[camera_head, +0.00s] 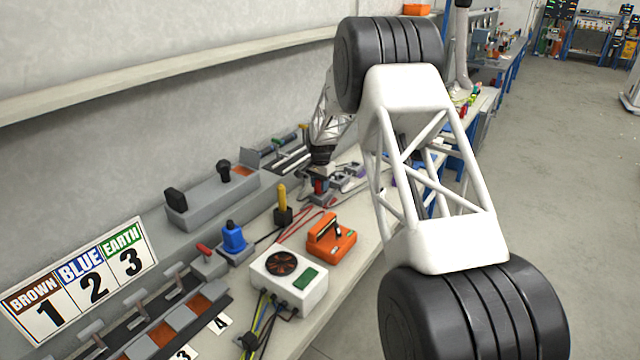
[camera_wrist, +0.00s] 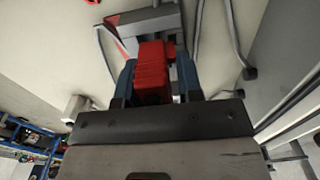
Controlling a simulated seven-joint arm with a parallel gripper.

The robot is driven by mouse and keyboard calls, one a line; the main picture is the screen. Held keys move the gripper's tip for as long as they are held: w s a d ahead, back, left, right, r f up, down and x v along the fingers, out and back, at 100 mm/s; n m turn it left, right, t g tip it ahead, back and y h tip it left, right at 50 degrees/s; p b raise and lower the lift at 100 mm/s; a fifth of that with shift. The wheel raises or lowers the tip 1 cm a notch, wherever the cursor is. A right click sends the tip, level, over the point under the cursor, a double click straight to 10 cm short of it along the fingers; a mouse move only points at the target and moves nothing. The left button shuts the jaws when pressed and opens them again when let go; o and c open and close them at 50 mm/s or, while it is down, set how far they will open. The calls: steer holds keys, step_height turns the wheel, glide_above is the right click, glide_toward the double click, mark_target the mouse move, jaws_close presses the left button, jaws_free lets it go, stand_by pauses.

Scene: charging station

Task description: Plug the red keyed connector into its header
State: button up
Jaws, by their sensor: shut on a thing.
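The red keyed connector (camera_wrist: 153,72) is between the blue fingers of my gripper (camera_wrist: 155,82) in the wrist view, and the gripper is shut on it. In the head view my gripper (camera_head: 319,180) is small and far along the bench, with the red connector (camera_head: 320,187) at its tip. A grey block with a slanted red-edged part (camera_wrist: 150,24) lies just beyond the connector in the wrist view. I cannot tell whether this block is the header, or whether the connector touches it. The connector's far end is hidden.
The bench (camera_head: 345,262) holds a white box with a fan (camera_head: 290,282), an orange device (camera_head: 330,240), a blue plug (camera_head: 234,238) and a yellow-handled item (camera_head: 282,205). A long grey block (camera_head: 215,200) stands by the wall. Grey cables (camera_wrist: 232,40) lie right of the connector.

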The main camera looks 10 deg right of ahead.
steer(key=shift+f, duration=0.8)
steer(key=o, duration=1)
steer(key=shift+r, duration=3.9)
steer(key=shift+s, duration=0.1)
